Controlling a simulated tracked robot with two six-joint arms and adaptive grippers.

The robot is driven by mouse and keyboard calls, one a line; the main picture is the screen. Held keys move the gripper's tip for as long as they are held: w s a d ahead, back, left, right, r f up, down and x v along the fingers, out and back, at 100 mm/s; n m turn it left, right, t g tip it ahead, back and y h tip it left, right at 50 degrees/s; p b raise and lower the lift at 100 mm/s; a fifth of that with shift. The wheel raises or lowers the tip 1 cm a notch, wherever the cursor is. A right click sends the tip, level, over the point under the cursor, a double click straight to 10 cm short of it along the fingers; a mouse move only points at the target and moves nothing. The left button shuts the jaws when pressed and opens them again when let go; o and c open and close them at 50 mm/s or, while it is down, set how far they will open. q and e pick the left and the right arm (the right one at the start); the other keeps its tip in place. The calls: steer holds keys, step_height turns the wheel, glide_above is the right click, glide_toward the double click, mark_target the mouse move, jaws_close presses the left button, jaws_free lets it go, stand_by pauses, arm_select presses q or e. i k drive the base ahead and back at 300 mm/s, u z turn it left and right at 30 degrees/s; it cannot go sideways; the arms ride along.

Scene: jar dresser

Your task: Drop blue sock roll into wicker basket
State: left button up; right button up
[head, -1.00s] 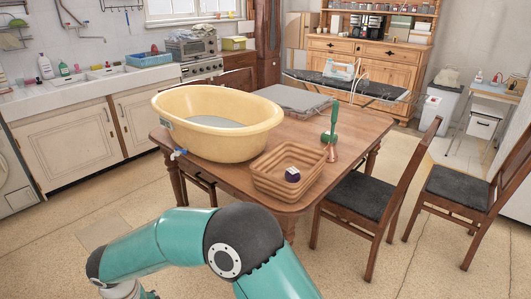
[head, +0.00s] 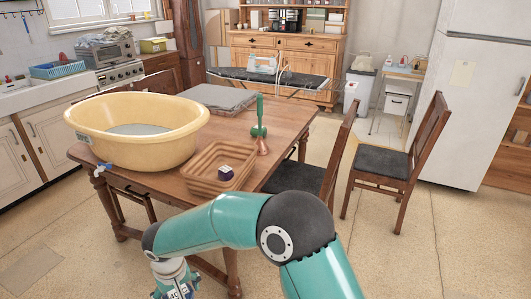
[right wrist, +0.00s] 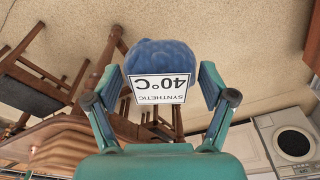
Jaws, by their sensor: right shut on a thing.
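The blue sock roll (right wrist: 160,55) is between the fingertips of my right gripper (right wrist: 161,88). It carries a white label reading "SYNTHETIC 40°C", upside down in the right wrist view. In the head view, my right gripper (head: 175,287) is at the bottom edge, partly cut off, in front of the table and nearer than the basket. The wicker basket (head: 200,184) sits on the table's near right part. A dark purple roll with a white label (head: 225,172) lies inside it. The basket's ridged side also shows in the right wrist view (right wrist: 68,140). My left gripper is out of view.
A dark-seated chair (head: 310,182) stands at the table's right. Floor is open in front.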

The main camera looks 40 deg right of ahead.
mark_target(227, 166)
steer(key=z, duration=0.45)
steer(key=i, duration=1)
